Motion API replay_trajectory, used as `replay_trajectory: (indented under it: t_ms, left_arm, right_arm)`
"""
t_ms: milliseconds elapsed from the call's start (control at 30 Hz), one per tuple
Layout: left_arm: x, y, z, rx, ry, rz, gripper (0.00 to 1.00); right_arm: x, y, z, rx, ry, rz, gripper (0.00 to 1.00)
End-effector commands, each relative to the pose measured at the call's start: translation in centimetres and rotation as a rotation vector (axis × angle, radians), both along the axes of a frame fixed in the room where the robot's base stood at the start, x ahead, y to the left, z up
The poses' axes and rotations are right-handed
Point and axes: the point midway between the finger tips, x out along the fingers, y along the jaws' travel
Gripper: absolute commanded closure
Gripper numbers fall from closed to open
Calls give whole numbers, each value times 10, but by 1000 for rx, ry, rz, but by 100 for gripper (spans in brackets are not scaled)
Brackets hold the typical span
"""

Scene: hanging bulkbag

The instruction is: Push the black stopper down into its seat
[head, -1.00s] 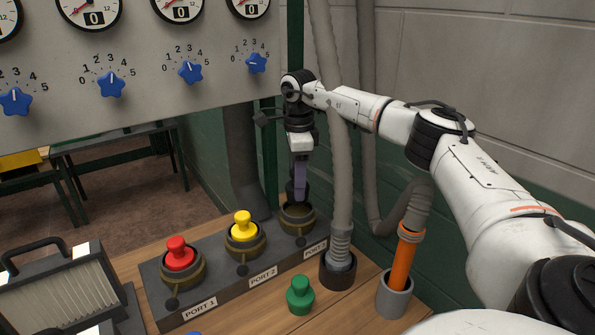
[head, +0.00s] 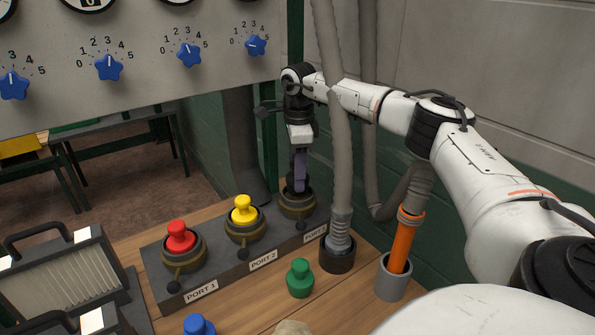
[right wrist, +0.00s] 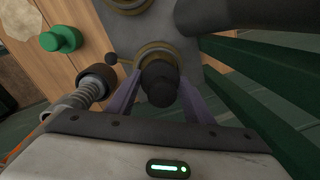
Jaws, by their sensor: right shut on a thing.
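My right gripper (head: 299,190) points down over the third port (head: 297,208) of the grey port block (head: 225,263). In the right wrist view its purple fingers (right wrist: 160,80) are shut on the black stopper (right wrist: 159,88), one on each side. The stopper is at the mouth of the brass-coloured port ring (right wrist: 153,52). In the head view the fingers hide most of it, and I cannot tell how deep it sits. My left gripper is not in view.
A red stopper (head: 180,237) and a yellow stopper (head: 242,210) sit in the other two ports. A green stopper (head: 300,278) and a blue stopper (head: 199,325) stand on the wooden bench. A grey hose (head: 337,130) rises close to the right of my gripper.

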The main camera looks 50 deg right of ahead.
Motion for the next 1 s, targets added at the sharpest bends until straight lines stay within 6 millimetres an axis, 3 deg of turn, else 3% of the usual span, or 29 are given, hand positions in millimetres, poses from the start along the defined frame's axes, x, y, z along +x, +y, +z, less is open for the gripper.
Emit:
replay_trajectory:
  t_ms: [1000]
  left_arm:
    - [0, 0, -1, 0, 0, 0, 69]
  right_arm:
    - [0, 0, -15, 1, -1, 0, 76]
